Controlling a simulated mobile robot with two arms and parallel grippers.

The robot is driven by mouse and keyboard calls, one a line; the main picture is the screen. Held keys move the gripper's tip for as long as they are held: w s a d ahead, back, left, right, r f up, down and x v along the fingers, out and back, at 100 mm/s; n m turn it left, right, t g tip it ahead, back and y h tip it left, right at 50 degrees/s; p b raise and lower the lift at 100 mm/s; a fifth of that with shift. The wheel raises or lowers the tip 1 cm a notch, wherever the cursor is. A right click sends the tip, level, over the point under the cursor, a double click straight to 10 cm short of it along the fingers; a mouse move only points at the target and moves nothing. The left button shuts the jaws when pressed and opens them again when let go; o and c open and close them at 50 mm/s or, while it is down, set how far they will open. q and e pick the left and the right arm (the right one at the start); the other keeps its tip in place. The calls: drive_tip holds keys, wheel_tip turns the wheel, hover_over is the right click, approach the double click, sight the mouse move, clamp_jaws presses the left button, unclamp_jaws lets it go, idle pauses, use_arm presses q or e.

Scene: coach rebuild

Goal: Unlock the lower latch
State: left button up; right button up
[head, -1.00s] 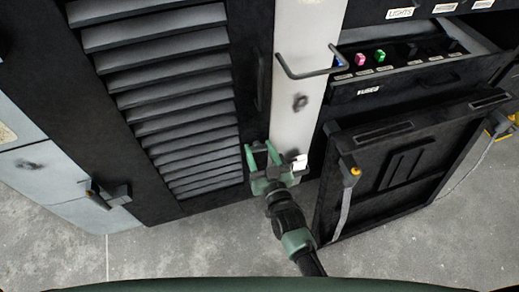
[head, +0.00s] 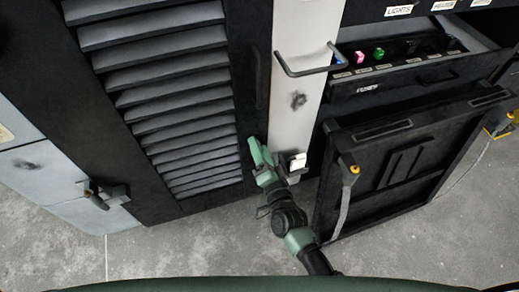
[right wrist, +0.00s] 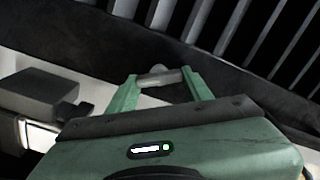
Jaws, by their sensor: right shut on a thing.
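My right gripper (head: 258,152) is low on the front, beside the louvred door (head: 178,95) and the foot of the pale upright panel (head: 303,70). In the right wrist view its green fingers (right wrist: 160,82) are shut on a short grey bar (right wrist: 157,76), which looks like the handle of the lower latch. A dark latch block (right wrist: 38,92) with a white piece below it lies to the left there. In the head view the white piece (head: 298,161) shows just right of the gripper, which hides most of the latch. My left gripper is not in view.
A grey bar handle (head: 308,70) sticks out above on the pale panel. An open fuse drawer (head: 400,60) and a dark lowered panel (head: 400,165) stand at the right. Another dark latch (head: 105,193) is at the left. The grey floor (head: 180,250) in front is clear.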

drive_tip(key=m+b, duration=0.1)
drive_tip(key=m, duration=0.5)
drive_tip(key=shift+f+b, duration=0.15)
drive_tip(key=shift+b, duration=0.25)
idle(0.3)
drive_tip(key=o, duration=1.4)
drive_tip(key=shift+c, duration=0.2)
drive_tip(key=v, duration=0.7)
drive_tip(key=shift+s+d+b, duration=0.15)
drive_tip(key=shift+s+b, duration=0.15)
drive_tip(key=shift+s, duration=0.05)
